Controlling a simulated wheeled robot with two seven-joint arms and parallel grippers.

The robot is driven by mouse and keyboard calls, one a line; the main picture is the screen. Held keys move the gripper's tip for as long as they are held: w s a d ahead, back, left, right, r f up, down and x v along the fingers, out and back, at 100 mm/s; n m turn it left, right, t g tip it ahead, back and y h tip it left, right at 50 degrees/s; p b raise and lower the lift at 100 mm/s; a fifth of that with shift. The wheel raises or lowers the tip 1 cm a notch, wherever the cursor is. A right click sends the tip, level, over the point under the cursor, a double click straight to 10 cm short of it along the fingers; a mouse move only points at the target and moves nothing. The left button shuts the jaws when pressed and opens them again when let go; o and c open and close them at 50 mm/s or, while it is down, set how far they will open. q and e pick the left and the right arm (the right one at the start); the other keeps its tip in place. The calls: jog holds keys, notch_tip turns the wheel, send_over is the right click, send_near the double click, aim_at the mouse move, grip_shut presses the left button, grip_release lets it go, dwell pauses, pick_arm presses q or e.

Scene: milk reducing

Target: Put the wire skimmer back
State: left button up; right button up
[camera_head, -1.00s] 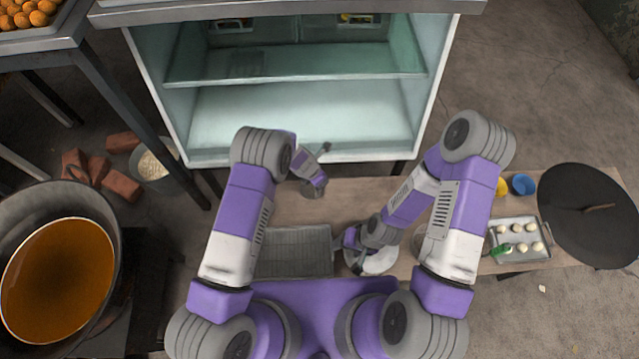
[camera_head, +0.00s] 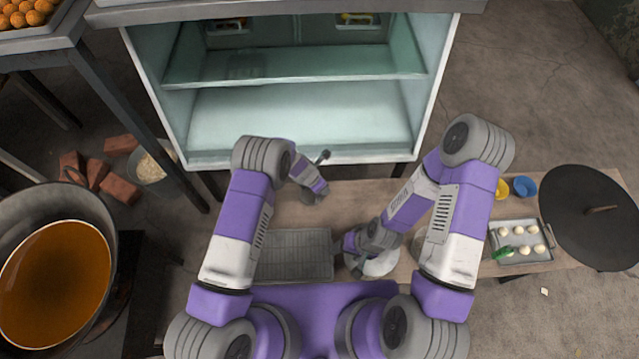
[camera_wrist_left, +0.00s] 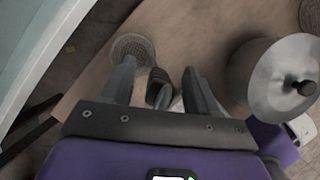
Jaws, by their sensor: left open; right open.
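In the left wrist view, a round grey mesh disc (camera_wrist_left: 133,47), which looks like the wire skimmer's head, is just beyond my left gripper (camera_wrist_left: 159,70). A dark, rounded piece (camera_wrist_left: 157,84) shows between the spread fingers; I cannot tell whether it is the skimmer's handle or whether the fingers touch it. In the head view my left gripper (camera_head: 314,191) is over the wooden table, in front of the cabinet, its fingertips unclear. My right gripper (camera_head: 357,264) is open, low beside a round pale metal vessel (camera_head: 380,264).
The open glass-walled cabinet (camera_head: 300,115) stands behind the wooden table (camera_head: 370,190). A grey tray (camera_head: 293,255) lies at the table's front. A lidded pot (camera_wrist_left: 280,75) stands right of my left gripper. Dough balls on a tray (camera_head: 519,242) and a black pan (camera_head: 585,220) are far right.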

pick_arm(q)
jog(key=shift+r, duration=0.1)
jog(key=shift+a+r, duration=0.1)
jog(key=shift+r, duration=0.25)
jog(key=p+v, duration=0.4)
jog(key=v, duration=0.7)
jog(key=s+a+f+m+g+y, duration=0.1)
jog(key=s+a+f+m+g, duration=0.15)
jog(key=s+a+m, duration=0.75)
jog(key=s+r+m+h, duration=0.1)
jog(key=s+m, duration=1.1)
jog(key=s, duration=0.1)
jog(key=shift+s+d+h, duration=0.3)
jog(key=shift+d+h, duration=0.1)
jog(key=shift+d, duration=0.05)
jog(key=shift+r+t, duration=0.15)
jog(key=shift+t, duration=0.1)
